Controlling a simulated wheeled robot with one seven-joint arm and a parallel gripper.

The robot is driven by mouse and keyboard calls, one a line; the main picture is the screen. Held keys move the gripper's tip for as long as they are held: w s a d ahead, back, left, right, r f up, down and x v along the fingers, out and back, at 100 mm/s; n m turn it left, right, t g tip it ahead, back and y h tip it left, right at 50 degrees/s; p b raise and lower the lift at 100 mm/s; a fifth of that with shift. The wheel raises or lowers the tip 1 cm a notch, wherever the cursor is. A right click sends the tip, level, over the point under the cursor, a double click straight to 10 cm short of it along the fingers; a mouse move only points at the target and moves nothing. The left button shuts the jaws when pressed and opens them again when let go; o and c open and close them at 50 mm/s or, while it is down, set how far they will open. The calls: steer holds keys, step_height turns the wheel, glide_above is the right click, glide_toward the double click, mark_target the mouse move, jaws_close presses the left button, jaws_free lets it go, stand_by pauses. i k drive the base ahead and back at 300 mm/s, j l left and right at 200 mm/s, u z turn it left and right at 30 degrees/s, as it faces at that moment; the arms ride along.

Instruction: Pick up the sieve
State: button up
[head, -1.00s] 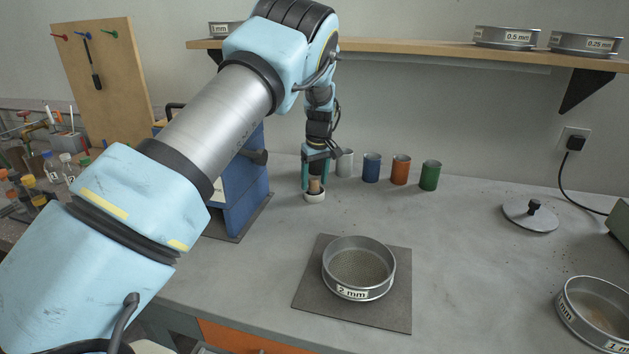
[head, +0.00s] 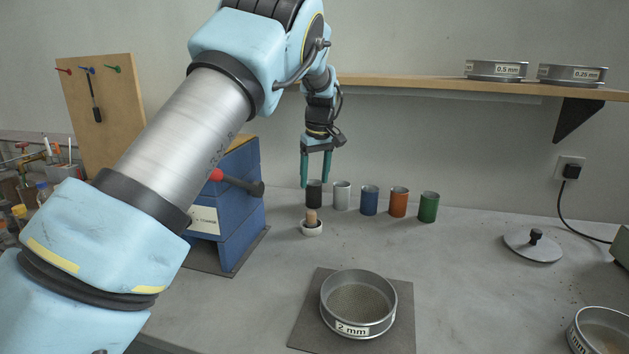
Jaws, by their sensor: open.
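A round metal sieve labelled 2 mm (head: 358,327) sits on a dark square mat (head: 309,318) on the bench, with grains inside it. A second sieve (head: 601,332) is cut off at the lower right corner. Two more, labelled 0.5 mm (head: 496,70) and 0.25 mm (head: 572,75), stand on the shelf. My gripper (head: 315,186) points down with its fingers apart, empty, above and behind the small white mortar (head: 312,228). It is well behind the 2 mm sieve and apart from it.
Several coloured cups stand in a row by the wall, including black (head: 314,193), blue (head: 369,200) and green (head: 428,207) ones. A blue machine with a red-knobbed lever (head: 232,180) is left of the mortar. A metal lid (head: 533,245) lies at right. The bench between is clear.

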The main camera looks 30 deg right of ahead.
mark_target(356, 304)
steer(key=k, duration=1)
